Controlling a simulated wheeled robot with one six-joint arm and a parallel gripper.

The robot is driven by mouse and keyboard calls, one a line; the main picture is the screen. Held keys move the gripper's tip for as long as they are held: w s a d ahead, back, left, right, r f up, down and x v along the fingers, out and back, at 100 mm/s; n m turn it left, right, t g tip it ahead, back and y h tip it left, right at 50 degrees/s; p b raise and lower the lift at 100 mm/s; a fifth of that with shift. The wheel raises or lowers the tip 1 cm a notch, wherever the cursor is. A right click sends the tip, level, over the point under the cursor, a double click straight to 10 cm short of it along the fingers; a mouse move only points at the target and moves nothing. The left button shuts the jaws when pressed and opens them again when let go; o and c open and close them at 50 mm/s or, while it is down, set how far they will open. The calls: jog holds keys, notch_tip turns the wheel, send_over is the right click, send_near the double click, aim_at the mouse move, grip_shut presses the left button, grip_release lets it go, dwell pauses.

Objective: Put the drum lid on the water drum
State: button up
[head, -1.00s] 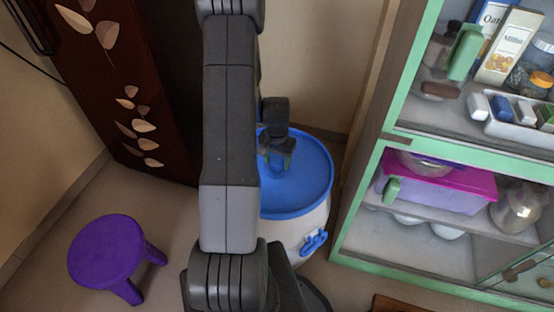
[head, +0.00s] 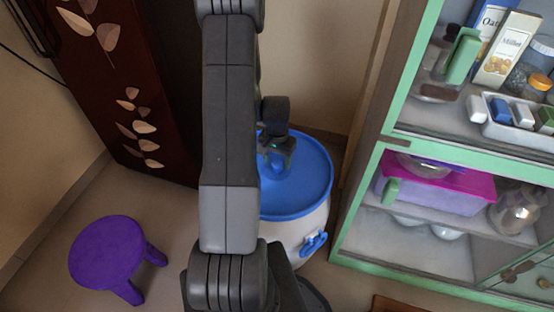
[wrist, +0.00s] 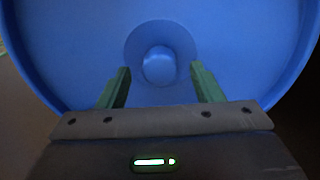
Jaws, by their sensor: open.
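The blue drum lid (head: 305,190) lies on top of the white water drum (head: 296,238) in the head view, and looks level on it. In the wrist view the lid (wrist: 85,50) fills most of the picture, with its round centre knob (wrist: 158,66) just beyond my fingertips. My gripper (wrist: 161,75) is open, with its two green fingers apart on either side below the knob and not closed on it. In the head view my gripper (head: 274,162) is over the lid's middle. My arm hides the left part of the lid and drum.
A green-framed glass cabinet (head: 460,158) with jars and boxes stands close on the right. A dark red cupboard (head: 115,85) with leaf patterns stands at the back left. A purple stool (head: 106,252) is on the floor at left, with bare floor around it.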

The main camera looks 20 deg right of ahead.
jog(key=shift+r+p, duration=2.05)
jog(key=shift+r, duration=1.4)
jog(key=shift+r, duration=0.1)
notch_tip(320, 180, up, 14)
jog(key=p, duration=0.1)
jog(key=shift+f, duration=0.2)
jog(key=shift+f, duration=0.1)
notch_tip(320, 180, down, 14)
jog(key=shift+f+b, duration=0.1)
jog(key=shift+b, duration=0.55)
